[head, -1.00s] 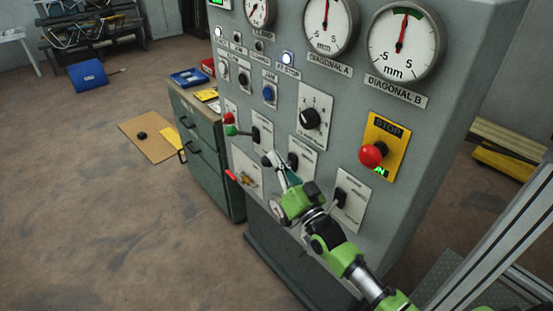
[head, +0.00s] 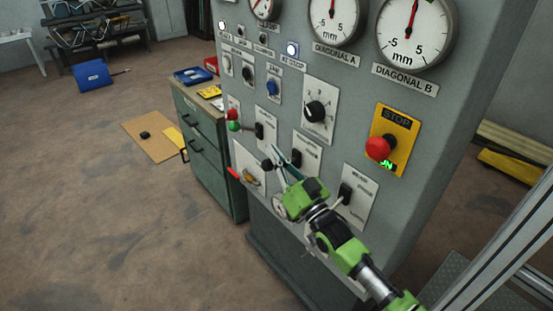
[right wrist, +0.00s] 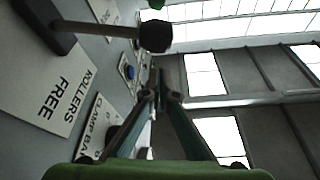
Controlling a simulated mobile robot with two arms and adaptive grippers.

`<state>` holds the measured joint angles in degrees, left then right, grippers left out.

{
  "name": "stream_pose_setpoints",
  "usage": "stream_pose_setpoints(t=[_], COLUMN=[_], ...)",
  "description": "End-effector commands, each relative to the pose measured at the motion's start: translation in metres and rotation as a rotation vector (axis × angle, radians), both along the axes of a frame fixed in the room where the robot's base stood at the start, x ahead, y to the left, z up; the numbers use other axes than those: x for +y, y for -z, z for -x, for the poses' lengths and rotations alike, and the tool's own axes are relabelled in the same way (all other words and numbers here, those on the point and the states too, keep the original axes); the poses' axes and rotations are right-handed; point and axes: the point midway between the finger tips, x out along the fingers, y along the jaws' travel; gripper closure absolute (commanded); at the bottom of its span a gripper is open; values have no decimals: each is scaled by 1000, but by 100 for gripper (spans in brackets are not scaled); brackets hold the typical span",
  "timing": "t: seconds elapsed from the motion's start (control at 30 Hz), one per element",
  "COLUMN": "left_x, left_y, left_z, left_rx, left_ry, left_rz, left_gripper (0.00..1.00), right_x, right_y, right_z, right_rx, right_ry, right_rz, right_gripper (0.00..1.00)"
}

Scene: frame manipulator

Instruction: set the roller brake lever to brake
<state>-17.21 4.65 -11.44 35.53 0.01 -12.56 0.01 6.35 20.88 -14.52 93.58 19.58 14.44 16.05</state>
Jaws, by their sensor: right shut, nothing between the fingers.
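The roller brake lever has a black ball knob (head: 266,164). Its switch base sits on a white plate (head: 310,160) in the middle of the panel's lower row. In the right wrist view the lever's knob (right wrist: 155,36) stands out from a plate (right wrist: 35,75) reading ROLLERS and FREE. My right gripper (head: 277,150) is shut and empty, its thin fingertips beside the knob in the head view. In the right wrist view the fingers (right wrist: 162,95) meet below the knob, with a visible gap. Contact is not visible. My left gripper is out of view.
The grey panel (head: 420,110) carries a dial knob (head: 316,111) above, another lever (head: 346,193) to the right and one (head: 259,131) to the left. A red stop button (head: 379,149) sits at right. A green cabinet (head: 214,160) stands left of the panel.

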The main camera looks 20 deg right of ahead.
Motion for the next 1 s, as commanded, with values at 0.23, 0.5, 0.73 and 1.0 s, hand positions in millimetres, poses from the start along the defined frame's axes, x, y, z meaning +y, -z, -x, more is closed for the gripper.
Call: stream_pose_setpoints(t=[0.23,0.5,0.73,1.0], left_x=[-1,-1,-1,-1], left_y=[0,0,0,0], left_z=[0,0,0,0], left_rx=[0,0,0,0], left_ry=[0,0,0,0], left_rz=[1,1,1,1], left_gripper=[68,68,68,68], right_x=[0,0,0,9], right_y=[-50,-71,-71,-43], right_z=[0,0,0,7], right_rx=[-3,1,1,87], right_ry=[-1,-1,-1,2], right_rz=[-1,-1,-1,35], right_gripper=[100,100,100,100])
